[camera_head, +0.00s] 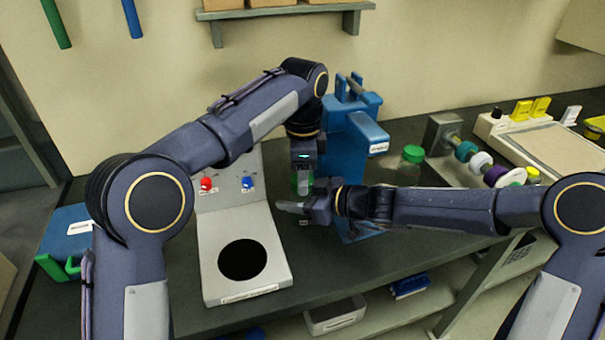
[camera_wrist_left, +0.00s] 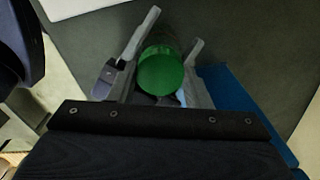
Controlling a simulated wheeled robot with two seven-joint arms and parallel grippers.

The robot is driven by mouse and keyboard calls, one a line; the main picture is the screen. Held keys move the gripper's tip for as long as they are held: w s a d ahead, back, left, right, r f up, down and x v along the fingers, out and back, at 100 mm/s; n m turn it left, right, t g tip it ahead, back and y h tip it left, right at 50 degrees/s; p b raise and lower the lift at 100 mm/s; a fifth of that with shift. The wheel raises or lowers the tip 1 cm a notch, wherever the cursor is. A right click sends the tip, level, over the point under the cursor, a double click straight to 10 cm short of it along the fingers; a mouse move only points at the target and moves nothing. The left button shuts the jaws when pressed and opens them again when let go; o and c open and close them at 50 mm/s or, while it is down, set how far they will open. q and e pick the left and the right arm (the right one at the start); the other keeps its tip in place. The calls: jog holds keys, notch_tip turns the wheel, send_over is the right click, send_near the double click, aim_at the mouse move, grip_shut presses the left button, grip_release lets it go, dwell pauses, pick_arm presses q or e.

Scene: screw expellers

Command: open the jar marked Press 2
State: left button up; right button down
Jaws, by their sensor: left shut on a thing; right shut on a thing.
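A jar with a green lid is held between my two grippers, in front of the blue press; its green part (camera_head: 295,184) shows in the head view. My left gripper (camera_head: 304,180) points down from above and is shut on the green lid (camera_wrist_left: 160,72), which sits between its fingers in the left wrist view. My right gripper (camera_head: 298,207) comes in from the right, level and low, and is shut on the jar body. The body is mostly hidden by the grippers. I cannot read any marking on this jar.
A second green-lidded jar (camera_head: 410,165) stands on the dark counter to the right. A grey stand (camera_head: 215,240) with red and blue knobs and a black round opening is at the left. The blue press (camera_head: 350,135) is close behind the grippers. Colored rollers (camera_head: 480,160) stand further right.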

pick_arm(q)
jog(key=o, duration=1.1)
